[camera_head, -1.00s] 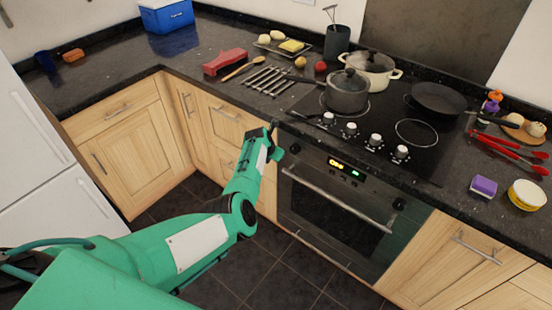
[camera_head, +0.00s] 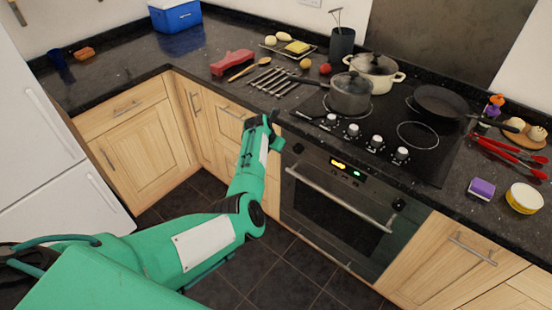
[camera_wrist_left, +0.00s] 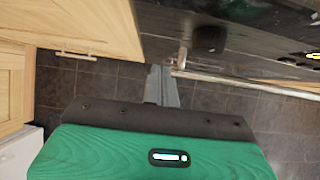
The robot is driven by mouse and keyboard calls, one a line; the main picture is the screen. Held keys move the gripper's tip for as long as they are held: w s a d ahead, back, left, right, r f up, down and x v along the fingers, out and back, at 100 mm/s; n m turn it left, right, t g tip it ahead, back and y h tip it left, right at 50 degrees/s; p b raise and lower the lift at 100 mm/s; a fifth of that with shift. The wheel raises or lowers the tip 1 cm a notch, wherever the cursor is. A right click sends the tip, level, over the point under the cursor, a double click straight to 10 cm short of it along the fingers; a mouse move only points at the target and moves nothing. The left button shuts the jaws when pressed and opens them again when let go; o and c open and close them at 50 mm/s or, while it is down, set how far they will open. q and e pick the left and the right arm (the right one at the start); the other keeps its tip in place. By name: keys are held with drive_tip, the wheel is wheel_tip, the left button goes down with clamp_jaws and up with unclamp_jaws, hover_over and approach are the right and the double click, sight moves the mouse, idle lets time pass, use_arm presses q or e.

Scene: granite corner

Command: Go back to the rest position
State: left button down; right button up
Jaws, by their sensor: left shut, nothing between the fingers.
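My left arm comes in from the left in the head view, green with dark joints. Its left gripper (camera_head: 262,118) is by the front edge of the counter, left of the oven, and is small and partly hidden by the wrist there. In the left wrist view the gripper's fingers (camera_wrist_left: 161,86) are together with nothing between them. Beyond them are the dark floor tiles and the oven handle (camera_wrist_left: 181,62). My right gripper is in neither view.
The oven (camera_head: 335,205) and wooden cabinets (camera_head: 135,145) stand close to the left arm. The black counter (camera_head: 120,65) holds a dark pot (camera_head: 349,98), a cream pot (camera_head: 372,75), a pan (camera_head: 440,101) and a metal trivet (camera_head: 272,82). The tiled floor (camera_head: 280,275) is clear.

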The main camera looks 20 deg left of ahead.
use_arm(q)
drive_tip(key=s+f+m+g+y, duration=0.1)
drive_tip(key=s+f+m, duration=0.6)
drive_tip(key=s+f, duration=0.4)
drive_tip(key=s+f+m+g+y, duration=0.1)
drive_tip(key=s+f+m, duration=0.6)
drive_tip(key=f, duration=0.7)
drive_tip(key=s+f+m+g, duration=0.1)
drive_tip(key=s+f+m, duration=0.3)
drive_tip(key=s+f, duration=0.5)
drive_tip(key=s+f+m, duration=0.4)
drive_tip(key=s+m, duration=0.1)
drive_tip(key=s, duration=0.9)
drive_tip(key=s+d+f+m, duration=0.1)
drive_tip(key=s+m, duration=0.3)
drive_tip(key=s, duration=0.6)
drive_tip(key=s+f+m+g, duration=0.1)
drive_tip(key=s+f+m, duration=0.3)
drive_tip(key=s, duration=0.7)
drive_tip(key=s+d+f+m, duration=0.1)
drive_tip(key=s+f+m, duration=0.1)
drive_tip(key=s, duration=0.9)
drive_tip(key=shift+d+f+m+g, duration=0.3)
drive_tip(key=shift+d+m+g, duration=0.1)
drive_tip(key=shift+m, duration=0.5)
